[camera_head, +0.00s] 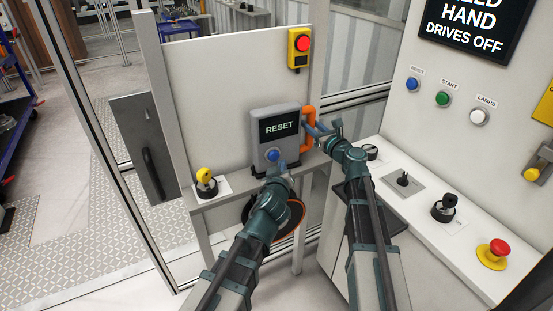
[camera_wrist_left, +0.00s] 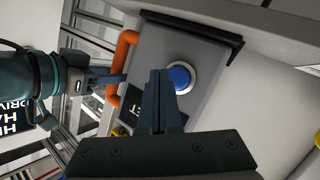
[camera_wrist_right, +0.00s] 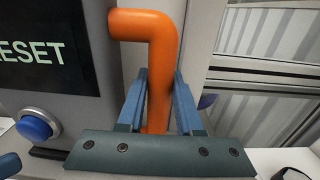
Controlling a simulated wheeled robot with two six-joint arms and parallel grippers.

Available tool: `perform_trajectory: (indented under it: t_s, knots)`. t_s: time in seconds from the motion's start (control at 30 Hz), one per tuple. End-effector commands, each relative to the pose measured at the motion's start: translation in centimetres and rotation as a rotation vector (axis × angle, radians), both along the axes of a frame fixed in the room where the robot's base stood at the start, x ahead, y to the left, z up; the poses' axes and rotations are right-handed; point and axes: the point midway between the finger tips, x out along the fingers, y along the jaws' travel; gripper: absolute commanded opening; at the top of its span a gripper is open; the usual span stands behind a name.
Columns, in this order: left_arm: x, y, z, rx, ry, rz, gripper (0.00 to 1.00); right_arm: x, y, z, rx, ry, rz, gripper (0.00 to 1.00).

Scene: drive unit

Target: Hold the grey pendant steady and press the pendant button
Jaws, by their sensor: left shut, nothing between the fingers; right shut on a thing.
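The grey pendant (camera_head: 260,122) stands upright on a ledge, its dark screen reading RESET. Its blue pendant button (camera_head: 273,155) sits below the screen and also shows in the left wrist view (camera_wrist_left: 180,77). An orange handle (camera_head: 309,130) is on the pendant's right side. My right gripper (camera_head: 312,128) is shut on this handle; in the right wrist view the fingers lie either side of the orange bar (camera_wrist_right: 160,80). My left gripper (camera_head: 277,167) is shut and empty, its fingertips close at the blue button. Whether they touch it, I cannot tell.
A yellow box with a red button (camera_head: 303,43) is on the panel above. At right, a console carries a red emergency button (camera_head: 494,252), a joystick (camera_head: 404,179) and several wall buttons.

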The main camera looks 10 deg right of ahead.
Motion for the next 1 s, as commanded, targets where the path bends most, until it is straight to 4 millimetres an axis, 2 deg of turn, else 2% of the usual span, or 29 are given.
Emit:
perform_trajectory:
  t_s: [0.5,1.0]
  knots:
    - [-4.3,-1.5,0.0,0.001,0.000,-0.002,0.00,0.0,0.0,0.1,0.005,0.000,0.000,0.00]
    - [-4.6,-1.7,0.0,0.000,0.000,0.000,0.00,0.0,0.0,0.1,0.005,0.000,0.000,0.00]
